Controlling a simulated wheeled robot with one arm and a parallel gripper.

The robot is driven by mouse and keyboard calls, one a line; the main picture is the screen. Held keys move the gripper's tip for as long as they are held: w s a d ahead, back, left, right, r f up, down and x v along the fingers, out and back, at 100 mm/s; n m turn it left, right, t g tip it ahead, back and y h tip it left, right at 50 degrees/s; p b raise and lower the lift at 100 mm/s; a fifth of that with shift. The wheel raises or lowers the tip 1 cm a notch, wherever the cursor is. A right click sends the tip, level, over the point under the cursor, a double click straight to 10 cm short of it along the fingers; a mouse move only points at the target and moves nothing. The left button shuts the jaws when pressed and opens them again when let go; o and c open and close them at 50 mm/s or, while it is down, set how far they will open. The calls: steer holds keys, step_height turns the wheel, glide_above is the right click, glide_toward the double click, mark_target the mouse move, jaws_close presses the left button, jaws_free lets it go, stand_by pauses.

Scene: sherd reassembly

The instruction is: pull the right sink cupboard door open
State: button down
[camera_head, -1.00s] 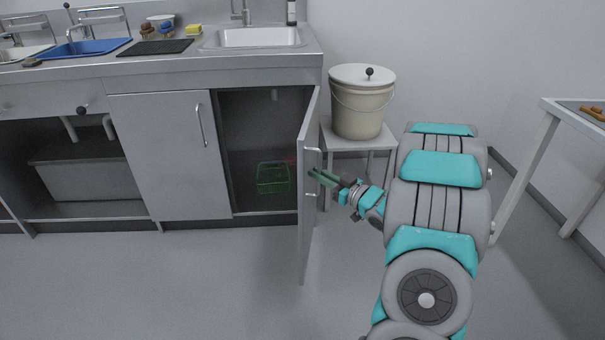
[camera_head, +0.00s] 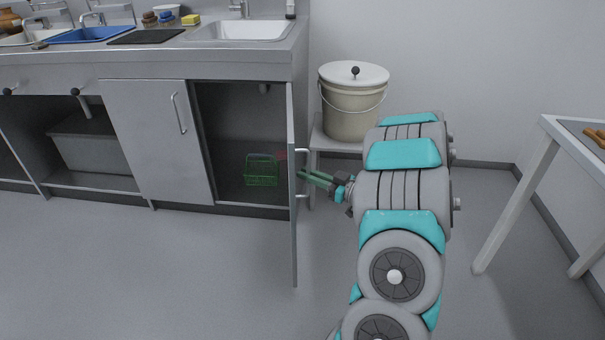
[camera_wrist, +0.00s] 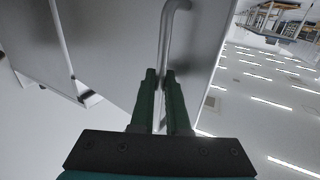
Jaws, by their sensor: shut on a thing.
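The right sink cupboard door (camera_head: 292,215) stands wide open, seen nearly edge-on in the head view, hinged at the cupboard's right side. Its bar handle (camera_head: 304,151) is on the face turned to the right. My gripper (camera_head: 303,174) reaches in from the right and is shut on that handle. In the wrist view the two green fingers (camera_wrist: 161,80) close around the handle bar (camera_wrist: 170,28), with the grey door panel (camera_wrist: 110,45) behind. Inside the open cupboard is a green wire basket (camera_head: 261,171), with something reddish next to it.
The left cupboard door (camera_head: 150,140) is closed. A lidded bucket (camera_head: 350,108) stands on a small table (camera_head: 318,142) just behind my gripper. Another table (camera_head: 545,150) stands at the right. The floor in front is clear.

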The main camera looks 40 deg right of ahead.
steer(key=shift+d+r, duration=0.1)
steer(key=shift+d, duration=0.1)
steer(key=c, duration=1.2)
jaws_free()
steer(key=shift+s, duration=0.15)
steer(key=shift+b+v, duration=0.45)
steer(key=shift+v, duration=3.35)
